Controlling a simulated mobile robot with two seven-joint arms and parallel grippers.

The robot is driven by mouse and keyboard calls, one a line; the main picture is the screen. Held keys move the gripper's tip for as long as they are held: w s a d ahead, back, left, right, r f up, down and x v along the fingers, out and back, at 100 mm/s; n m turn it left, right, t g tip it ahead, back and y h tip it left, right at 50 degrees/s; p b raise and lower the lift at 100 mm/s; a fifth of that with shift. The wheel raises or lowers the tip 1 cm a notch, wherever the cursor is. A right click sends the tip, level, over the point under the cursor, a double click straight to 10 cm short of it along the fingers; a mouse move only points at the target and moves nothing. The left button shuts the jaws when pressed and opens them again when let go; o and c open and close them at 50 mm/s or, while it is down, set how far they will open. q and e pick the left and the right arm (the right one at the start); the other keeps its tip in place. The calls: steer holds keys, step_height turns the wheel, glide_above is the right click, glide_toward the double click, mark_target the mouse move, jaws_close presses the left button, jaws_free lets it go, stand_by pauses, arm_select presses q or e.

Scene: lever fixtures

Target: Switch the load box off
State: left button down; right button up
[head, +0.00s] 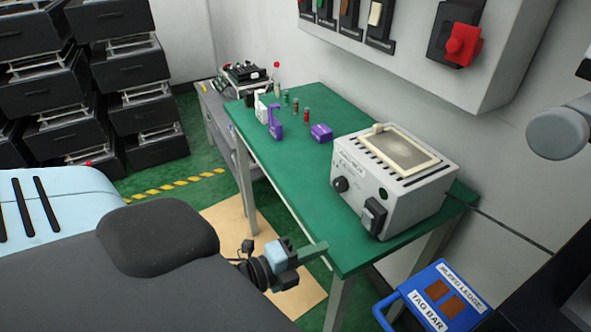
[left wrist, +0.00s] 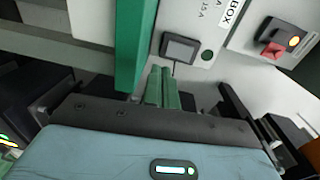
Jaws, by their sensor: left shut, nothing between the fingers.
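The load box (head: 392,180) is a pale grey box on the green table, with a black knob, a small dark green round spot and a black switch (head: 374,214) on its front. In the left wrist view part of the load box (left wrist: 196,20) and its dark switch (left wrist: 180,48) show beyond the fingertips. I cannot tell which way the switch is set. My left gripper (head: 318,250) is shut and empty, in front of the table's near edge and apart from the box. Its green fingers also show in the left wrist view (left wrist: 162,86). My right gripper is not in view.
The green table (head: 290,160) holds purple and white pieces and small cylinders further back. A wall panel (head: 500,60) carries several levers, one red. A blue tag bar box (head: 436,298) stands low at right. Black crates (head: 60,90) are stacked at far left.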

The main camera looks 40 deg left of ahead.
arm_select(q)
steer(key=shift+f+b+v, duration=0.15)
steer(key=shift+f+v, duration=0.05)
steer(key=shift+v, duration=0.95)
steer(key=shift+f+b+v, duration=0.15)
steer(key=shift+f+v, duration=0.05)
steer(key=shift+v, duration=1)
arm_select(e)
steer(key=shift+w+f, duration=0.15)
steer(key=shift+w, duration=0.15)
arm_select(q)
steer(key=shift+s, duration=0.1)
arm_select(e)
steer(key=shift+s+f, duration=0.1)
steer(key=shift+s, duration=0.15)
